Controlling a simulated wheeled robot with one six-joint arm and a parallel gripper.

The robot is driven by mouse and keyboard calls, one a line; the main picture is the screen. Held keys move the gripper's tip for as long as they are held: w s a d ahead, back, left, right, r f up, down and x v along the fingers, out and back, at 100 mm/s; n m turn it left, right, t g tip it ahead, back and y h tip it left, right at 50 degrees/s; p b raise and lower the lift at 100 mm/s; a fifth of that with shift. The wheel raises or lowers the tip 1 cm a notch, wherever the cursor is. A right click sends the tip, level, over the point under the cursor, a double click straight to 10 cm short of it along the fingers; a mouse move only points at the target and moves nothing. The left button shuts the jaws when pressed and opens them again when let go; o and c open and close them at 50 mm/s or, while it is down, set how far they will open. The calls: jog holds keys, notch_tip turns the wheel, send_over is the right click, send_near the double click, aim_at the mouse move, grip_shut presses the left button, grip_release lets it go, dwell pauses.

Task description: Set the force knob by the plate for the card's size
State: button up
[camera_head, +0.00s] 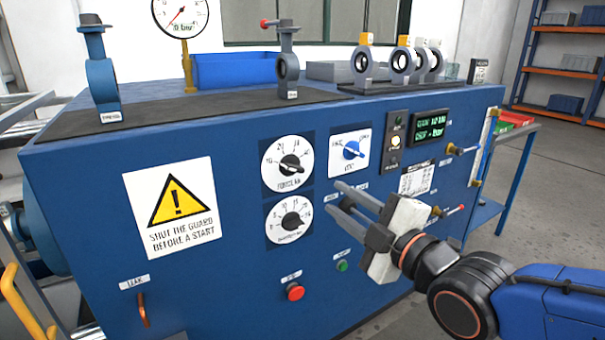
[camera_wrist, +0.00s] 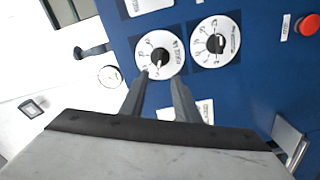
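The force knob (camera_head: 291,163) is a black knob on a round white dial, the upper of two dials on the blue front panel. It also shows in the wrist view (camera_wrist: 160,56), just beyond my fingertips. Its exact setting is too small to read surely. A white printed plate (camera_head: 417,178) sits right of the dials; its text is not legible. A small dark-and-white card (camera_head: 478,70) stands at the bench top's right end, also unreadable. My gripper (camera_head: 334,198) is open and empty, its fingers apart in front of the panel, right of the dials.
The lower dial (camera_head: 289,218) is close under the force dial. A blue-knob selector (camera_head: 351,150), red button (camera_head: 295,292) and green button (camera_head: 342,265) are nearby. A warning sign (camera_head: 172,207) is to the left. Valves (camera_head: 288,68) stand on top.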

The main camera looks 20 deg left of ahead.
aim_at(298, 171)
jog(key=x, duration=1.5)
jog(key=shift+w+a, duration=0.25)
jog(key=shift+w, duration=0.05)
grip_shut()
